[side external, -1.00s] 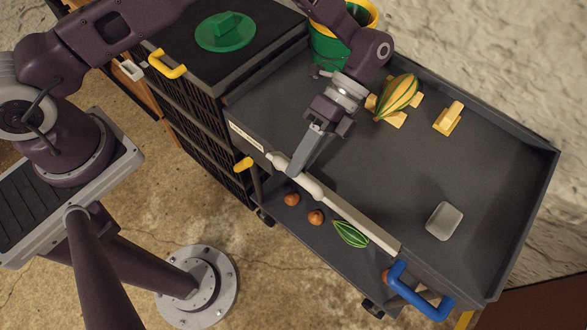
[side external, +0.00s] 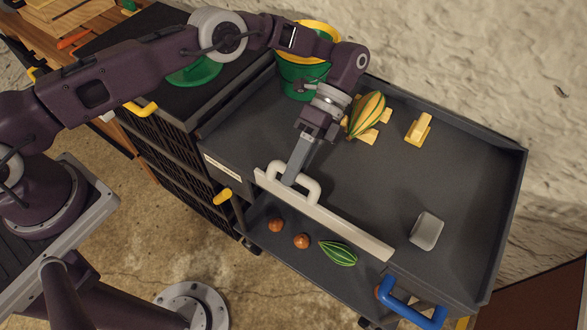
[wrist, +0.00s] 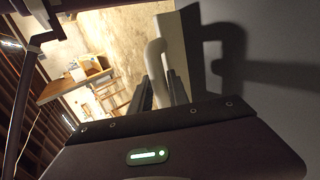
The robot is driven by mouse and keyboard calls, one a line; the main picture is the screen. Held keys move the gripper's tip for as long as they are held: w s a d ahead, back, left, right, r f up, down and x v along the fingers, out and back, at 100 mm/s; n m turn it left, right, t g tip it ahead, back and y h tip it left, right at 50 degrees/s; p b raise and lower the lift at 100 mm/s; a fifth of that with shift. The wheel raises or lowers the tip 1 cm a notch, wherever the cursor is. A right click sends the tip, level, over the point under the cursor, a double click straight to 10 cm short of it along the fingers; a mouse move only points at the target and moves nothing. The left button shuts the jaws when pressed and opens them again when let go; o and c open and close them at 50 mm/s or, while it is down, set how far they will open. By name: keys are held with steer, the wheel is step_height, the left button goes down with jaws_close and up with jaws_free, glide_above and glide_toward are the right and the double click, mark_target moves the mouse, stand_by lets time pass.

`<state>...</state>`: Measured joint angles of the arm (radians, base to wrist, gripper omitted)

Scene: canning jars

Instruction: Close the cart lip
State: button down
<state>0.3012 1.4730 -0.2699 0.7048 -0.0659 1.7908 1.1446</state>
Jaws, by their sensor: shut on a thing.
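The cart lip (side external: 345,226) is a long cream bar along the near edge of the dark grey cart tray (side external: 375,205). Its white looped handle (side external: 314,193) stands on the side toward the tray's inside. My gripper (side external: 290,181) is shut on the left part of this handle. In the wrist view my fingers (wrist: 165,90) straddle the pale handle (wrist: 155,60), with the lip (wrist: 178,45) just beside it. The fingers hide part of the handle. I cannot tell the lip's exact tilt.
On the tray are a green bucket with a yellow rim (side external: 300,75), a striped gourd (side external: 367,113), a yellow block (side external: 418,129) and a grey block (side external: 427,231). A blue handle (side external: 410,303) is at the near right corner. Below the lip lie two brown balls (side external: 301,241) and a green striped object (side external: 338,253).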

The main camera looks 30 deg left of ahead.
steer(key=shift+w+a+f, duration=0.2)
steer(key=shift+w+f, duration=0.1)
steer(key=shift+w, duration=0.2)
steer(key=c, duration=1.6)
jaws_free()
steer(key=shift+o, duration=0.2)
steer(key=shift+d, duration=0.1)
